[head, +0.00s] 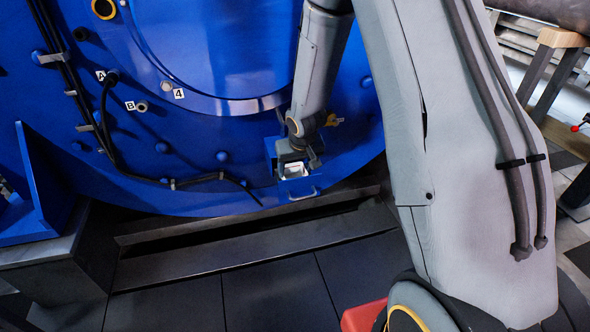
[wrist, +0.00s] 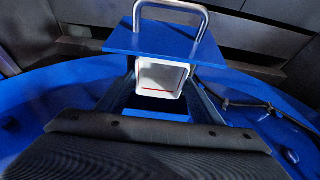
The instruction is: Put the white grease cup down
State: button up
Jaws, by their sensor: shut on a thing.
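The white grease cup (head: 293,171) shows in the head view at the end of my arm, in front of the big blue housing. In the wrist view the cup (wrist: 163,77) is a square white open-mouthed cup, with a thin red line inside it. My gripper (head: 292,159) is shut on the cup and points downward. A blue tray (head: 306,186) with a grey metal handle is right at the cup; its flat blue part also shows in the wrist view (wrist: 185,43). I cannot tell whether the cup touches the tray's floor.
The blue motor housing (head: 215,137) rises behind, with cables, bolts and labels A, B and 4. A blue bracket (head: 42,205) stands at the left. A dark recessed step (head: 250,243) runs below the tray. A wooden-topped stand (head: 562,38) is at the upper right.

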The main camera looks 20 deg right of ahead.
jog(key=shift+f, duration=0.15)
jog(key=o, duration=1.1)
jog(key=shift+o, duration=0.2)
jog(key=s+a+r+n+g+p, duration=0.1)
jog(key=s+a+r+p, duration=0.3)
jog(key=s+r, duration=0.65)
jog(key=s+a+r+g+p, duration=0.1)
jog(key=s+r+p, duration=0.55)
jog(key=r, duration=0.75)
jog(key=s+a+r+g, duration=0.1)
jog(key=s+a+r, duration=0.1)
jog(key=s, duration=0.7)
jog(key=s+a+r+n+g+b, duration=0.1)
jog(key=s+r, duration=0.4)
jog(key=s, duration=0.4)
jog(key=shift+s+a+n+y, duration=0.3)
jog(key=shift+s+a, duration=0.05)
